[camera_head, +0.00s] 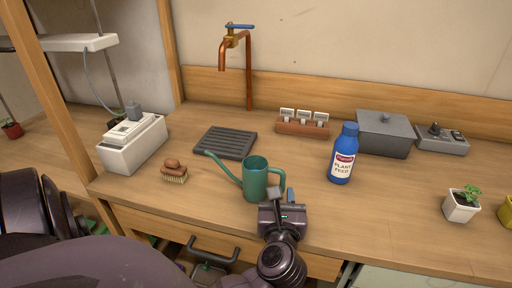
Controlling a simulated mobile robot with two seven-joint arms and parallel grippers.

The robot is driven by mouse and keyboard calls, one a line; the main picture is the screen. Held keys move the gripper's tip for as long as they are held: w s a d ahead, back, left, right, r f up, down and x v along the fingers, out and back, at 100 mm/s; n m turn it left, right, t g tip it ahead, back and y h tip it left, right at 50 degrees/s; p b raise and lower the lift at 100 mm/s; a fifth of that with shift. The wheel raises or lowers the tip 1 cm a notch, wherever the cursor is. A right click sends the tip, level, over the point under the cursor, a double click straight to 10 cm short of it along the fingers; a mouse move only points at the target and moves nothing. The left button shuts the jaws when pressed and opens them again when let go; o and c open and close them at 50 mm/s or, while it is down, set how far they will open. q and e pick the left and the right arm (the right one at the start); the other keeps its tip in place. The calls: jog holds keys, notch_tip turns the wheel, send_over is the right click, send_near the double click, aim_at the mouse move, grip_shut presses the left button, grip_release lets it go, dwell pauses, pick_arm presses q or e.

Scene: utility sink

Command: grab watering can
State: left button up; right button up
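The green watering can (255,180) stands upright on the wooden counter near its front edge, with its spout to the left and its handle on the right. My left gripper (281,194) is at the can's right front, by the lower part of the handle. Its two fingers are apart. The lower handle lies at or just behind the gap between them, and I cannot tell whether they touch it. My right gripper is not in view.
A brush (174,172) and a dark drain grate (226,142) lie to the left and behind the can. A blue plant feed bottle (342,155) stands to the right. A copper tap (236,50) rises behind. The counter's (390,215) front right is mostly clear up to a potted plant (461,207).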

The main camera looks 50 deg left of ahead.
aim_at(283, 187)
pick_arm(q)
jog(key=shift+x, duration=3)
jog(key=shift+w+d+f, duration=0.15)
jog(key=shift+f, duration=0.05)
jog(key=shift+c, duration=0.3)
grip_shut()
